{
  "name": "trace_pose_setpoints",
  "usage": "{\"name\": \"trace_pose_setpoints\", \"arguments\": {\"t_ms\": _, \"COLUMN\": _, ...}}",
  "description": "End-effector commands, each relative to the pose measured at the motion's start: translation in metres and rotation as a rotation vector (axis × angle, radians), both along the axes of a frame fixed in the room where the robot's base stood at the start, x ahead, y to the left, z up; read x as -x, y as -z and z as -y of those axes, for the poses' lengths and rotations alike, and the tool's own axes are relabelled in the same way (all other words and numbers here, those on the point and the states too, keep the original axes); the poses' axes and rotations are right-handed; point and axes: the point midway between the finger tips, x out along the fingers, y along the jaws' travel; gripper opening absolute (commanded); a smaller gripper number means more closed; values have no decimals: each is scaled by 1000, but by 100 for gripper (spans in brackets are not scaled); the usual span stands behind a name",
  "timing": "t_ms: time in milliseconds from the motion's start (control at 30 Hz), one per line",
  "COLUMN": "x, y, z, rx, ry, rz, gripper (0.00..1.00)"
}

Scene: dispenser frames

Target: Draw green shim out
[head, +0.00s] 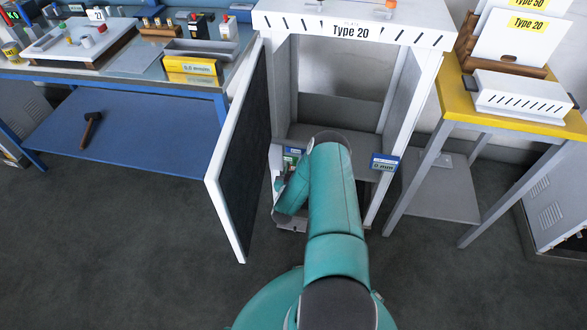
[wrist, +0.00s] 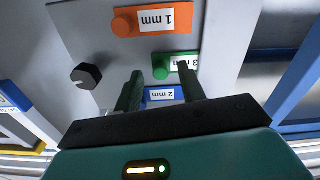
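The green shim (wrist: 186,65), labelled 3 mm, shows in the wrist view below an orange 1 mm shim, with a round green knob (wrist: 161,73) at its left end. My gripper (wrist: 159,68) is open, its two dark fingers apart, one on each side of the knob as seen. I cannot tell whether they touch it. The right finger hides part of the shim and its label. In the head view my teal arm covers most of the gripper and shims, inside the left side of the white Type 20 frame (head: 350,28).
An orange 1 mm shim (wrist: 160,19) and a blue 2 mm shim (wrist: 162,95) sit close to the green one. A black hex knob (wrist: 87,76) is at left. The frame's door (head: 238,165) stands open left of my arm. A yellow-topped table (head: 555,128) is at right.

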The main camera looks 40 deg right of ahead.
Motion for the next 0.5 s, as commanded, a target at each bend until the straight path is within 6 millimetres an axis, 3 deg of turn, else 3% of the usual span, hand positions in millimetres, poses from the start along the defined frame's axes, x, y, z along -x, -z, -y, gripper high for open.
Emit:
{"name": "trace_pose_setpoints", "arguments": {"t_ms": 300, "x": -4, "y": 0, "z": 3, "rx": -1, "ry": 0, "rz": 0, "gripper": 40}}
{"name": "trace_pose_setpoints", "arguments": {"t_ms": 500, "x": -4, "y": 0, "z": 3, "rx": -1, "ry": 0, "rz": 0, "gripper": 2}}
